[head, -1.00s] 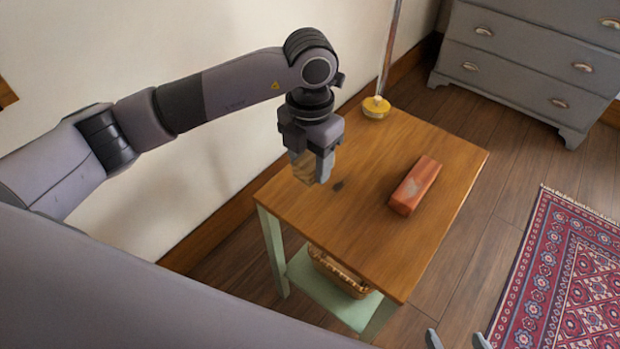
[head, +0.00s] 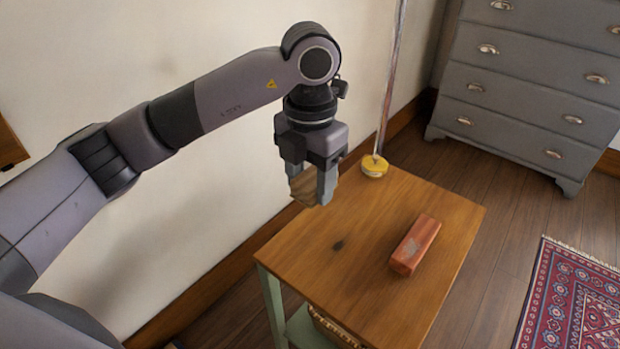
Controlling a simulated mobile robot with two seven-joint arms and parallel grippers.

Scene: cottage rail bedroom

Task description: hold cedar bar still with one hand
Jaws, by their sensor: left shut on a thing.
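The cedar bar (head: 415,245), a reddish-brown block with a paler greyish patch on top, lies flat on the wooden table top (head: 350,285), right of its middle. My left gripper (head: 313,192) points down above the table's back left part. It is shut on a small tan-brown block (head: 302,187), partly hidden by the fingers. The gripper and its block are apart from the bar, up and to its left. Nothing touches the bar from above. My right gripper is not in view.
A yellow round base (head: 374,166) with a thin upright pole stands at the table's back corner. A basket (head: 335,328) sits below. A grey dresser (head: 535,90) and a red rug (head: 575,300) are to the right.

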